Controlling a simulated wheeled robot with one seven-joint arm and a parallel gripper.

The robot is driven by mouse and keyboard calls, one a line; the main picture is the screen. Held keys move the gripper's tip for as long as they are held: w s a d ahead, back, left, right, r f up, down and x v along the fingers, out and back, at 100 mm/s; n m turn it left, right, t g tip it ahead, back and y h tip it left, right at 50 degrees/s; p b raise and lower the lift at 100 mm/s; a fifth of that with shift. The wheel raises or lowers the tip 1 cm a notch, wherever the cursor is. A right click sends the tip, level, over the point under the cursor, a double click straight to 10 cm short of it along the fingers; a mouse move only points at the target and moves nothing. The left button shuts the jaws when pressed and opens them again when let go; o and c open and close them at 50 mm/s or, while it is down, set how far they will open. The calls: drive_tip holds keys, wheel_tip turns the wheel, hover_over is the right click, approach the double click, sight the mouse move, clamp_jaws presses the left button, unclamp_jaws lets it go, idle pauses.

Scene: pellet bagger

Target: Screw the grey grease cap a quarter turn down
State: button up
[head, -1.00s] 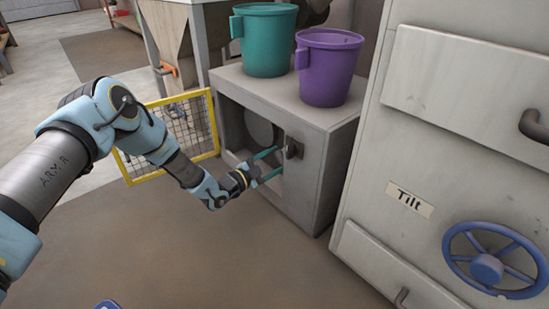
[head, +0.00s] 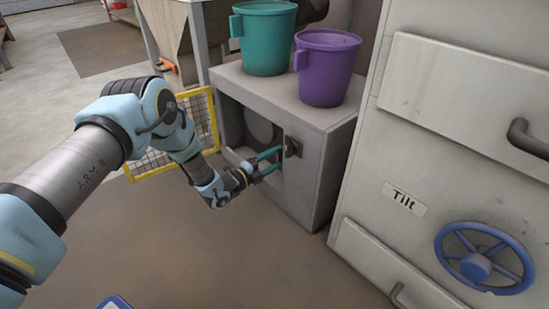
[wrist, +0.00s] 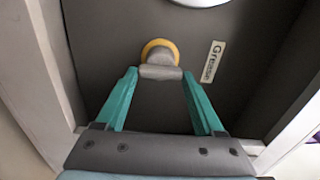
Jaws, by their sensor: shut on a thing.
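The grey grease cap (wrist: 160,66) sits on a dark panel inside the open cabinet in the wrist view. A yellow ring (wrist: 160,47) shows behind its upper part. My gripper (wrist: 160,74) is shut on the cap, with one teal finger on each side. In the head view my gripper (head: 277,158) reaches into the cabinet opening from the left. The cap cannot be made out in the head view; the cabinet's front edge seems to hide it.
The cabinet (head: 307,180) has a dark latch (head: 292,147) beside its opening. Its yellow-framed mesh door (head: 203,120) stands open. A teal bucket (head: 264,40) and a purple bucket (head: 326,68) stand on top. A large machine with a blue handwheel (head: 484,258) is at right.

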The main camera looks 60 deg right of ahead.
idle(0.3)
drive_tip(key=o, duration=1.4)
drive_tip(key=p+v, duration=0.4)
drive_tip(key=v, duration=0.7)
drive_tip(key=shift+d, duration=0.1)
